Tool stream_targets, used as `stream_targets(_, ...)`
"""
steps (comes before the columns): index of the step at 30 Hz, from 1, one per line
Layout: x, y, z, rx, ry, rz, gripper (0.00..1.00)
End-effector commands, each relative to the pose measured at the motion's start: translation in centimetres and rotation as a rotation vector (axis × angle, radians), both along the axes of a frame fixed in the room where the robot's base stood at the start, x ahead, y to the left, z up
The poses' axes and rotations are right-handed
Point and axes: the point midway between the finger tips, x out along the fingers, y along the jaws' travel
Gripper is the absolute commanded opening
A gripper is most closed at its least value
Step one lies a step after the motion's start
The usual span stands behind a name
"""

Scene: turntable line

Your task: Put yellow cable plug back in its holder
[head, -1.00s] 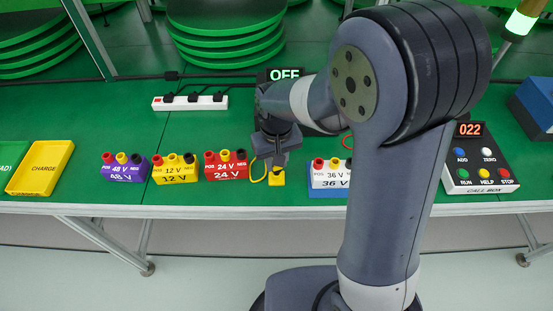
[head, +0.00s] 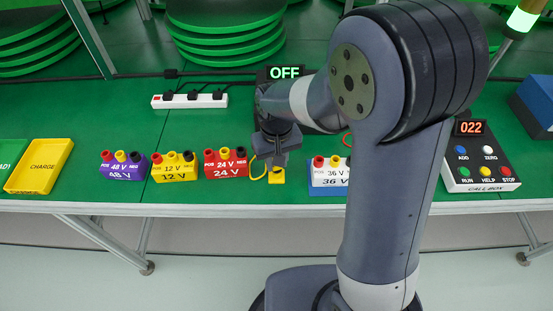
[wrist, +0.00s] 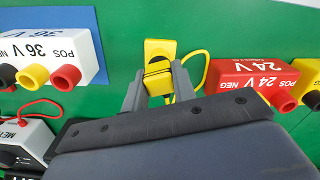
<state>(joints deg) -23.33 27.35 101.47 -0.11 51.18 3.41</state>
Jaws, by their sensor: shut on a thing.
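The yellow cable plug (wrist: 157,78) is between the fingertips of my gripper (wrist: 150,88) in the wrist view, and the gripper is shut on it. A yellow holder (wrist: 161,48) lies at the plug's far end, and the two overlap in this view. I cannot tell how deep the plug sits in it. The yellow cable (wrist: 203,68) loops out beside the plug. In the head view my gripper (head: 277,168) is low over the table's front part. The yellow holder (head: 277,177) shows just below it, and the cable (head: 254,170) curves to its left.
A red 24 V box (head: 226,163) stands close left of the gripper, and a white 36 V box (head: 330,175) stands to its right. Yellow 12 V (head: 174,172) and purple 48 V (head: 123,171) boxes stand further left. A meter (wrist: 20,140) with a red lead shows in the wrist view.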

Motion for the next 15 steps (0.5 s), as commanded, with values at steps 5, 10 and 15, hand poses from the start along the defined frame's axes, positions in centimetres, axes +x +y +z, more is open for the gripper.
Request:
stream_targets(5, 0.01, 0.00, -0.01, 0.000, 0.000, 0.000, 0.07)
stream_targets(10, 0.01, 0.00, -0.25, 0.000, 0.000, 0.000, 0.07)
stream_targets(15, 0.00, 0.00, -0.61, 0.000, 0.000, 0.000, 0.07)
